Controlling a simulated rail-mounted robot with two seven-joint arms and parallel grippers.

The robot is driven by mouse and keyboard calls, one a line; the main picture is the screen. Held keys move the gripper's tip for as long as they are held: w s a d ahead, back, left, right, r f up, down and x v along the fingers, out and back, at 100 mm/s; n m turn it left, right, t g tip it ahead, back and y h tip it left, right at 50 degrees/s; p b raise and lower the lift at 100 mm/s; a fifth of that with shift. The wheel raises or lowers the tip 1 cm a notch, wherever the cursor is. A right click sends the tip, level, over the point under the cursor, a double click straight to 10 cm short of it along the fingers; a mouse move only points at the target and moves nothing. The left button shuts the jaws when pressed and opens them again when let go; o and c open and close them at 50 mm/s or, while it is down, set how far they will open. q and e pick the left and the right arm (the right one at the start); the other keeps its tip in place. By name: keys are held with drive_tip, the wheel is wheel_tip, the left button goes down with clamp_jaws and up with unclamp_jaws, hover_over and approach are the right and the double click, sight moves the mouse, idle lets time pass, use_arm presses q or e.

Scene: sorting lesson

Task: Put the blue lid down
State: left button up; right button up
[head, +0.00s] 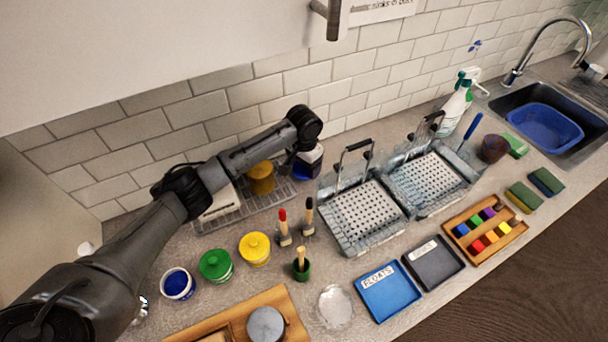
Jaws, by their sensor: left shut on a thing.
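My left arm reaches in from the lower left over the drying rack (228,212). My left gripper (296,168) points down near the rack's right end, by the wall. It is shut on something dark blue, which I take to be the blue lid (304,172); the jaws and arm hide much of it. A white pot with blue inside (178,284) stands without a lid at the lower left. Beside it stand a green-lidded pot (215,264) and a yellow-lidded pot (255,249). My right gripper is not in view.
An ochre pot (261,178) stands on the rack close to the gripper. Brushes (283,230), a glass dish (335,307) and a blue tray (388,292) are nearer the front.

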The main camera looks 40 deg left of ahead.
sight(304, 169)
use_arm(q)
wheel_tip(304, 169, down, 4)
drive_tip(key=shift+r+b, duration=0.15)
drive_tip(key=shift+b, duration=0.15)
drive_tip(key=shift+f, duration=0.45)
drive_tip(key=shift+f, duration=0.1)
drive_tip(key=o, duration=0.8)
drive_tip(key=shift+o, duration=0.2)
wheel_tip(304, 169, up, 11)
drive_tip(key=shift+r+p, duration=0.1)
drive_tip(key=shift+p, duration=0.65)
drive_tip(key=shift+r, duration=0.55)
